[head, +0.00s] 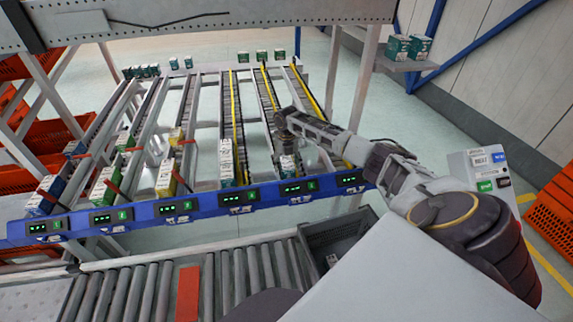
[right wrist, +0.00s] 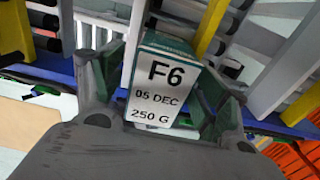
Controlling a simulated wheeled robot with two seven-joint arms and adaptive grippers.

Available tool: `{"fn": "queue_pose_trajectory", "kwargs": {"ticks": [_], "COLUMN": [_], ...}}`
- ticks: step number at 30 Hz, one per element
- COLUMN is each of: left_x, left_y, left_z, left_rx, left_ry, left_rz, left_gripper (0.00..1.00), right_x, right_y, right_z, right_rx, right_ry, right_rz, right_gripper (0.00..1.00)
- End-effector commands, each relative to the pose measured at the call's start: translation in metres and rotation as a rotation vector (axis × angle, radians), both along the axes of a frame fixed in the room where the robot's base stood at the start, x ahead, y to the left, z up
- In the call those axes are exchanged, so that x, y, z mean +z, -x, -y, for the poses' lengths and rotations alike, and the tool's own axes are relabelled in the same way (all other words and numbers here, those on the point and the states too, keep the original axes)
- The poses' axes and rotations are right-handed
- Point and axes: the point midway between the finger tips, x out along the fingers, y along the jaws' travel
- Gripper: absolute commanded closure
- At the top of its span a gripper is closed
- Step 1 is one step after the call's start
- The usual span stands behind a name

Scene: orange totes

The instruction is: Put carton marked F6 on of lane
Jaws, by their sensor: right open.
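The carton marked F6 (right wrist: 160,85) stands between the two fingers of my right gripper (right wrist: 162,100) in the right wrist view. Its white face reads F6, 05 DEC, 250 G, and its top is teal. The fingers are spread on either side of it. In the head view my right gripper (head: 287,140) is over the front part of a lane, close above a white and teal carton (head: 288,164) near the blue front bar. The gripper and arm partly hide that lane (head: 267,100). My left gripper is not in view.
The blue front bar (head: 160,221) carries several green displays. Other cartons stand at the front ends of lanes, such as a white one (head: 226,160) and a yellow-topped one (head: 166,180). A dark tote (head: 335,238) sits on the roller conveyor (head: 130,293) below.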

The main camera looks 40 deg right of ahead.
Motion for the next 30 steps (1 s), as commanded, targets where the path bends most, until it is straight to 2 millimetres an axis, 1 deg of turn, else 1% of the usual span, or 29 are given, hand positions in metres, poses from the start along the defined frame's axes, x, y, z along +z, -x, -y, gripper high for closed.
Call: {"fn": "queue_pose_trajectory", "kwargs": {"ticks": [8, 14, 20, 30], "left_x": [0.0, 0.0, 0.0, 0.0], "left_y": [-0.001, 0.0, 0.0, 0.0], "left_z": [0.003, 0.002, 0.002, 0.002], "left_rx": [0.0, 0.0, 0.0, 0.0], "left_ry": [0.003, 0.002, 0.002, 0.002], "left_rz": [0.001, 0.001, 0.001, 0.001], "left_gripper": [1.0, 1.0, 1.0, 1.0], "right_x": [0.001, 0.013, 0.038, 0.088], "right_y": [0.0, 0.0, -0.001, 0.0], "right_z": [0.0, 0.001, 0.0, 0.0], "right_rx": [0.0, 0.0, -0.001, 0.0], "right_ry": [0.001, 0.0, 0.0, 0.0], "right_rz": [0.0, 0.001, 0.002, 0.002], "right_gripper": [0.26, 0.26, 0.26, 0.26]}}
